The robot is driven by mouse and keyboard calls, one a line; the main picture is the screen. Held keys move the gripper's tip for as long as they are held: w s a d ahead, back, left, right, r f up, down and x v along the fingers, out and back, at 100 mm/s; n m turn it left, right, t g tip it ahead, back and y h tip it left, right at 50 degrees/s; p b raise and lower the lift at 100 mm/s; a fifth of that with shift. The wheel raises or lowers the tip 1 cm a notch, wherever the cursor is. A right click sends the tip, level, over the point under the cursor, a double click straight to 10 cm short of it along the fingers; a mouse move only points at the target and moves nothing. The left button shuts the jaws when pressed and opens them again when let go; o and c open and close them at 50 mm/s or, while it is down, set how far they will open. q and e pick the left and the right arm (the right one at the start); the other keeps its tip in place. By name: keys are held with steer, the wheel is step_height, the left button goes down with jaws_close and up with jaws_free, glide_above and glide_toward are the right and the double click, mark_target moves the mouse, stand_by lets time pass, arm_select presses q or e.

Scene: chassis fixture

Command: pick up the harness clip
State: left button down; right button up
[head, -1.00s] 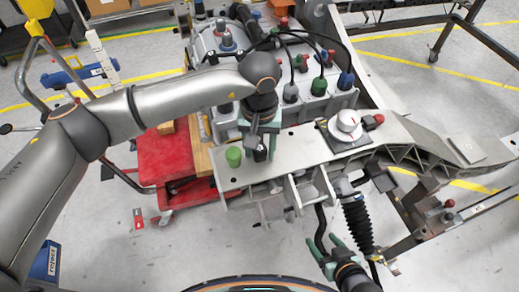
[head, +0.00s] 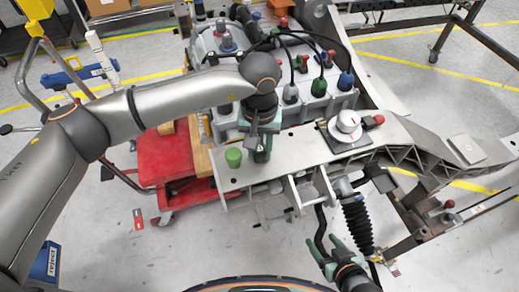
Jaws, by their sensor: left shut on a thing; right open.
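My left gripper (head: 257,155) is low over the near left end of the grey chassis rail (head: 290,150). Its green fingers are shut on a small dark thing, which I take to be the harness clip. The fingers hide nearly all of it, so I cannot tell its shape or whether it touches the rail. My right gripper (head: 329,254) is open and empty, low in front of the rail, below a black ribbed boot.
A white dial (head: 347,124) on a dark plate sits on the rail to the right, with a red knob (head: 374,121) beside it. Behind is a grey block with coloured connectors (head: 318,88) and black cables. A red cart (head: 165,158) stands left.

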arm_select(q)
steer(key=shift+r, duration=0.5)
step_height(320, 180, up, 2)
steer(key=shift+r, duration=0.15)
steer(key=s+a+r+b, duration=0.2)
steer(key=s+r, duration=0.7)
steer(key=s, duration=0.5)
steer(key=shift+a+r+b, duration=0.2)
steer(key=shift+r+b, duration=0.15)
steer(key=shift+b, duration=0.15)
